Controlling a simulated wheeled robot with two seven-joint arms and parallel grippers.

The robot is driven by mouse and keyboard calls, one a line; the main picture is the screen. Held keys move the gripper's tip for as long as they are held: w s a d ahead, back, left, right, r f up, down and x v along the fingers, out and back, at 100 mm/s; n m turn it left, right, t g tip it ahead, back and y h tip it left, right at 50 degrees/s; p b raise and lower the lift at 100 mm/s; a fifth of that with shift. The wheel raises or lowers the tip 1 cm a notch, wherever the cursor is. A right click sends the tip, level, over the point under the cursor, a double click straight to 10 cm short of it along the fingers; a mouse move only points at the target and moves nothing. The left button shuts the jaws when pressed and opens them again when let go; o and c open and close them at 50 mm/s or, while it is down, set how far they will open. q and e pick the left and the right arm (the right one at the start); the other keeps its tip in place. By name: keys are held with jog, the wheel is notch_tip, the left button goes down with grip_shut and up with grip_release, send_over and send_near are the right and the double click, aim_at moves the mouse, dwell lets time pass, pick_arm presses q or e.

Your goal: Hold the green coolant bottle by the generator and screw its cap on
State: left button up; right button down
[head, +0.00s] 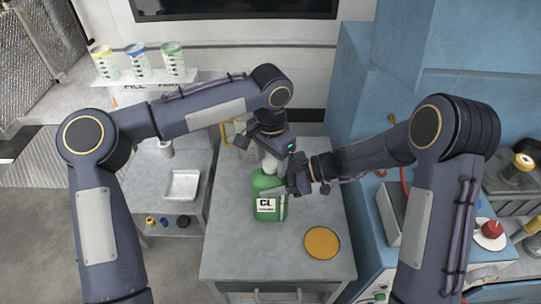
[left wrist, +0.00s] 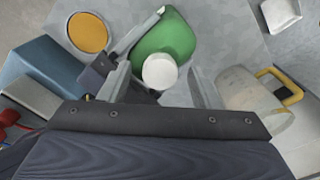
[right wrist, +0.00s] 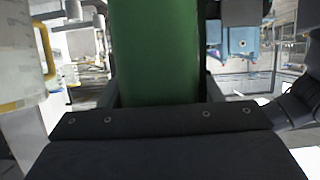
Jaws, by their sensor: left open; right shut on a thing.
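The green coolant bottle (head: 269,203), with a "CL" label, stands upright on the grey cabinet top. My right gripper (head: 290,190) is shut on the bottle from the right; green fills the space between its fingers in the right wrist view (right wrist: 155,60). The white cap (left wrist: 160,71) is at the bottle's mouth; I cannot tell how tightly it sits. My left gripper (left wrist: 158,88) points down above the bottle, open, with its fingers apart on either side of the cap. In the head view, my left wrist partly hides the cap (head: 270,164).
An orange disc (head: 322,242) lies at the cabinet's front right. A translucent jug with a yellow handle (left wrist: 250,95) stands close behind the bottle. A white tray (head: 183,186) sits on the lower table at left. Blue machinery (head: 372,215) borders the right side. The cabinet's front left is clear.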

pick_arm(q)
jog(key=shift+c, duration=0.4)
jog(key=c, duration=0.9)
jog(key=shift+c, duration=0.2)
jog(key=o, duration=1.2)
jog(key=shift+c, duration=0.2)
jog(key=shift+r, duration=0.1)
notch_tip(320, 180, up, 12)
pick_arm(e)
jog(key=shift+c, duration=1.8)
grip_release()
